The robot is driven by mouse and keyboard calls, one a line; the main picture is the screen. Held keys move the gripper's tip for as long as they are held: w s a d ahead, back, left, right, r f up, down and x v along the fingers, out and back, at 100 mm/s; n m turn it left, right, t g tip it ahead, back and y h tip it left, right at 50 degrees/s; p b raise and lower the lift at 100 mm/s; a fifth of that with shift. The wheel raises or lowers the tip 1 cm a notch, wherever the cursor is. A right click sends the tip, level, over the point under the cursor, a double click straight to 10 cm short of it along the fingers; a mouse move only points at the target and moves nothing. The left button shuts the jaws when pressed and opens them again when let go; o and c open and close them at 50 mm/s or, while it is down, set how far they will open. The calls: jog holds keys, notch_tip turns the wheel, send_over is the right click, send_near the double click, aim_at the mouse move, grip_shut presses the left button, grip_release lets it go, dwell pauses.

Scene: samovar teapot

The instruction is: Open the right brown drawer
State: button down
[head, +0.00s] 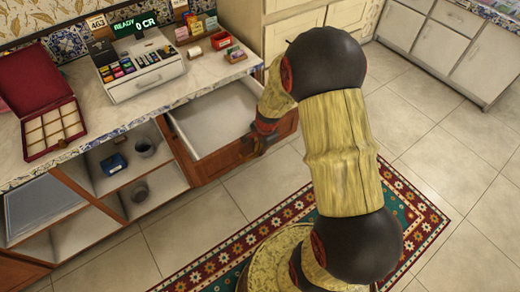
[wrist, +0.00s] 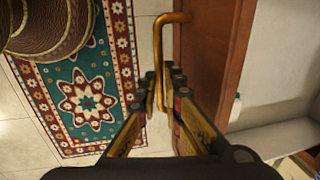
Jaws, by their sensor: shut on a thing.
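The right brown drawer (head: 222,158) is pulled out from under the counter in the head view, and its pale inside looks empty. Its brown front (wrist: 212,50) fills the upper right of the wrist view. A brass bar handle (wrist: 159,38) stands out from that front. My gripper (wrist: 163,88) is shut on the handle, with one finger on each side of the bar. In the head view my gripper (head: 264,136) is at the drawer's front, partly hidden by my arm; the handle is hidden there.
The counter holds a cash register (head: 138,68) and an open red box (head: 42,105). Open shelves (head: 110,180) with a blue item (head: 114,164) and cups are left of the drawer. A patterned rug (head: 415,205) lies on the tiled floor. White cabinets (head: 440,45) stand at the back right.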

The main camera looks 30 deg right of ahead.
jog(key=s, duration=0.4)
jog(key=shift+s+p, duration=0.3)
jog(key=shift+p, duration=0.1)
jog(key=c, duration=1.9)
grip_release()
jog(key=shift+r, duration=0.1)
jog(key=r, duration=0.4)
jog(key=s+r, duration=0.1)
jog(key=r, duration=0.2)
jog(key=s+r, duration=0.1)
jog(key=r, duration=0.3)
jog(key=shift+s+d+r, duration=0.1)
jog(key=shift+r, duration=0.2)
